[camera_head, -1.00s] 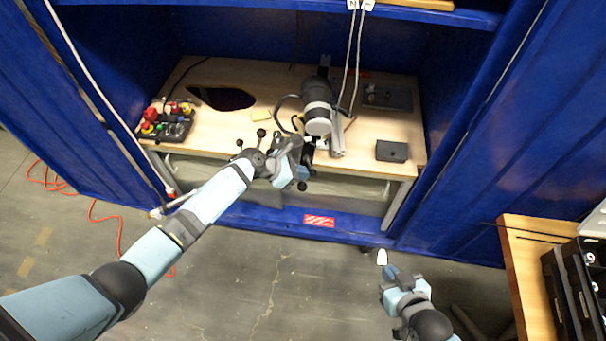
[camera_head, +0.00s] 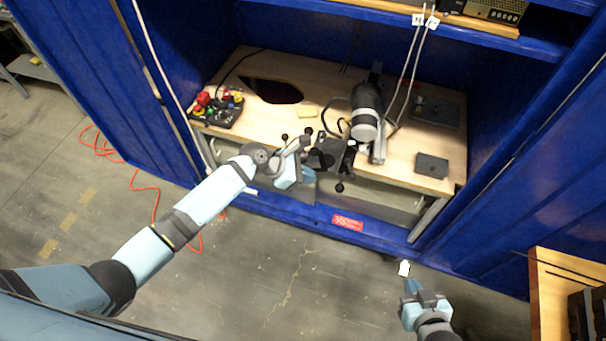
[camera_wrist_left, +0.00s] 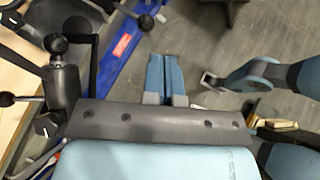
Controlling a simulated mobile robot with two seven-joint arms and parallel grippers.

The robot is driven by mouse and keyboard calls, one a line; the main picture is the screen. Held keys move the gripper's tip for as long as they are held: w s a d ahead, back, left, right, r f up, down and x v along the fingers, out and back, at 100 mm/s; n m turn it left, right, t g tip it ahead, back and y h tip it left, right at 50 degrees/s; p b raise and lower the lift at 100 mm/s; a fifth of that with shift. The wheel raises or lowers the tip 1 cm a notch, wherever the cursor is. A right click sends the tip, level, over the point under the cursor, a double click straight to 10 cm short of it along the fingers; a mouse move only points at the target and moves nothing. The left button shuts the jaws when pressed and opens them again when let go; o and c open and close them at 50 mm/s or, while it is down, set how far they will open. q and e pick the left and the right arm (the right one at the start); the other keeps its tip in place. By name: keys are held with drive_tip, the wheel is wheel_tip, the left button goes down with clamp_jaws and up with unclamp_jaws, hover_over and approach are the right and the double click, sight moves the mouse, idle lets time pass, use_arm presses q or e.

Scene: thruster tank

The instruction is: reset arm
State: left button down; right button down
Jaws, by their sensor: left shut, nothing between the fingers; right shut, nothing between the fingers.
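My left gripper (camera_head: 306,177) is in front of the bench's front edge, beside a dark clamp with black ball knobs (camera_head: 330,152). In the left wrist view its two blue fingers (camera_wrist_left: 165,76) lie together with nothing between them. The clamp stands to the left of the fingers in that view (camera_wrist_left: 62,80). My right gripper (camera_head: 406,277) is low over the floor at the lower right, shut and empty, with a pale tip. My right arm also shows at the right of the left wrist view (camera_wrist_left: 265,78).
A wooden bench (camera_head: 290,118) sits inside a blue frame. It carries a black-and-white cylinder (camera_head: 366,112), a control box with coloured buttons (camera_head: 220,108) and a small dark box (camera_head: 432,165). A wooden table (camera_head: 548,290) stands at lower right. The floor between my arms is clear.

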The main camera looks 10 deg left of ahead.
use_arm(q)
drive_tip(key=s+a+f+m+t+y, duration=0.1)
drive_tip(key=s+a+m+t+y, duration=0.2)
drive_tip(key=s+m, duration=0.9)
drive_tip(key=s+a+m+t+y, duration=0.4)
drive_tip(key=s+a+m, duration=0.5)
drive_tip(key=s+m, duration=0.3)
drive_tip(key=shift+f+t, duration=0.4)
drive_tip(key=shift+t, duration=0.2)
drive_tip(key=shift+a, duration=0.15)
